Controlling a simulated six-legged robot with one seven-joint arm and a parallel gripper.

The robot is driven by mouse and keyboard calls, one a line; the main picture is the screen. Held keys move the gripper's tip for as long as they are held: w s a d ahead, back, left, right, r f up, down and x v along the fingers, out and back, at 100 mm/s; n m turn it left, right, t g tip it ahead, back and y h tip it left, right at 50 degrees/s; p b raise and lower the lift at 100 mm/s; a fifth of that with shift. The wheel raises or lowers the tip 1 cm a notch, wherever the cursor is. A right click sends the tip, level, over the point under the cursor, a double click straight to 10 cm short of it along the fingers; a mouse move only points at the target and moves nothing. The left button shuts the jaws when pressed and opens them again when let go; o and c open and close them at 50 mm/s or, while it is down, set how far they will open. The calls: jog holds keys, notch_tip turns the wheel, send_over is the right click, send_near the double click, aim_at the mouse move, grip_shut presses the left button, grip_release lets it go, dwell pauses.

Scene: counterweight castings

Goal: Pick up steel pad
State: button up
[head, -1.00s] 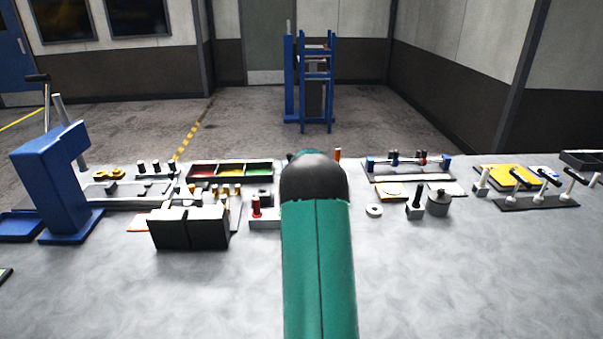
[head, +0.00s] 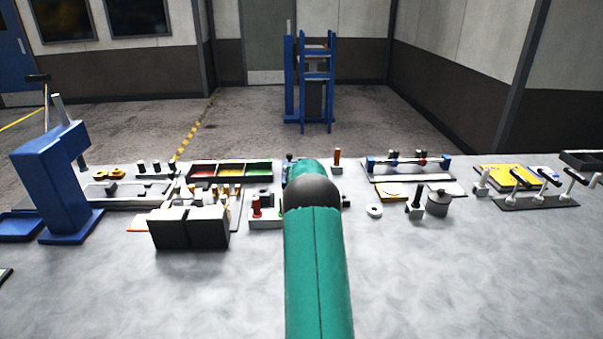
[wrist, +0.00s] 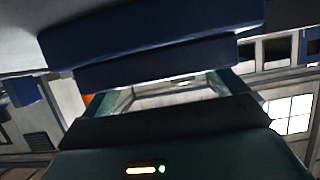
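I cannot make out for sure which thing is the steel pad. Several small grey metal pieces lie on the bench, among them a pale ring (head: 374,211) and a grey block with a dark post (head: 415,207) right of my arm. My gripper is hidden behind my green arm in the head view. In the wrist view my gripper (wrist: 160,95) shows its dark body and two green side parts with a light gap between them. Blue bars cross the top of that view, close to the gripper. I see nothing clearly held.
A blue press-like stand (head: 50,180) is at the left. Black blocks (head: 188,228) stand left of my arm, with a three-colour tray (head: 230,171) behind. A grey weight (head: 438,203) and handled fixtures (head: 538,200) are at the right. The front of the bench is bare.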

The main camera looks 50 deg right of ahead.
jog(key=c, duration=1.1)
jog(key=shift+r, duration=0.1)
jog(key=shift+c, duration=0.2)
notch_tip(320, 180, up, 10)
jog(key=shift+a, duration=0.1)
